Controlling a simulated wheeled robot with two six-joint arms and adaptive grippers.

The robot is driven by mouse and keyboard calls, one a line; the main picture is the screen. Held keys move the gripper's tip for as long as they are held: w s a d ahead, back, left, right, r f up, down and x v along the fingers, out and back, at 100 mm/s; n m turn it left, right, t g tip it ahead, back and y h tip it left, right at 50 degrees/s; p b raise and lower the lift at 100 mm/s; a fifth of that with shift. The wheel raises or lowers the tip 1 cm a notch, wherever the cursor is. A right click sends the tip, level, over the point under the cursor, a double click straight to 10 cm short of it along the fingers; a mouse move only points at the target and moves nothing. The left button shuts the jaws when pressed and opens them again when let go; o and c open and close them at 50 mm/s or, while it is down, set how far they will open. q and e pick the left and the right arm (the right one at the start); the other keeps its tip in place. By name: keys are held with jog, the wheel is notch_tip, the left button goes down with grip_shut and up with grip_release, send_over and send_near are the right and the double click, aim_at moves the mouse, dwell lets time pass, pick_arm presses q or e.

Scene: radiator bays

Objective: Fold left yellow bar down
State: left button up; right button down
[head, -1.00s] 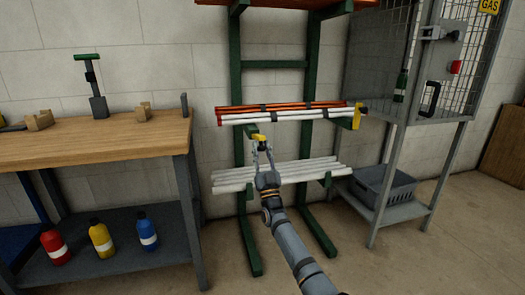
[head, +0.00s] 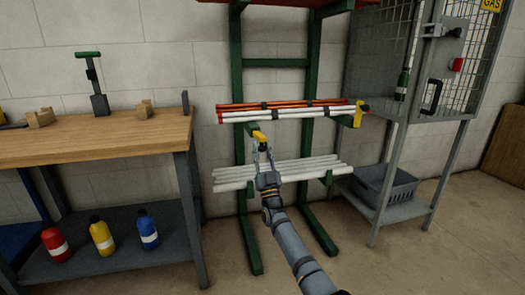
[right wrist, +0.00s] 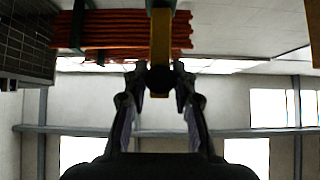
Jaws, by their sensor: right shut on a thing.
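The left yellow bar (head: 261,143) is at the front of the left green arm of the rack, below the white pipes. My right gripper (head: 263,151) is shut on this bar. In the right wrist view the yellow bar (right wrist: 160,38) runs down to a dark end between the fingertips (right wrist: 159,78). The fingers hide part of it. The right yellow bar (head: 357,116) stands up at the end of the other rack arm. My left gripper is not in view.
White and orange pipes (head: 290,113) lie on the rack just above my gripper, with more white pipes (head: 325,168) below. A workbench (head: 95,143) stands at left. A wire gas cage (head: 470,62) and a grey crate (head: 388,187) are at right.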

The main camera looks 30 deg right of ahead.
jog(key=c, duration=1.5)
grip_release()
jog(key=shift+w+f, duration=0.1)
jog(key=shift+f, duration=0.15)
jog(key=shift+c, duration=0.2)
jog(key=o, duration=0.5)
jog(key=shift+w+f, duration=0.1)
jog(key=shift+w, duration=0.05)
jog(key=shift+c, duration=0.2)
jog(key=shift+s, duration=0.2)
jog(key=v, duration=1.1)
jog(key=shift+s+f, duration=0.25)
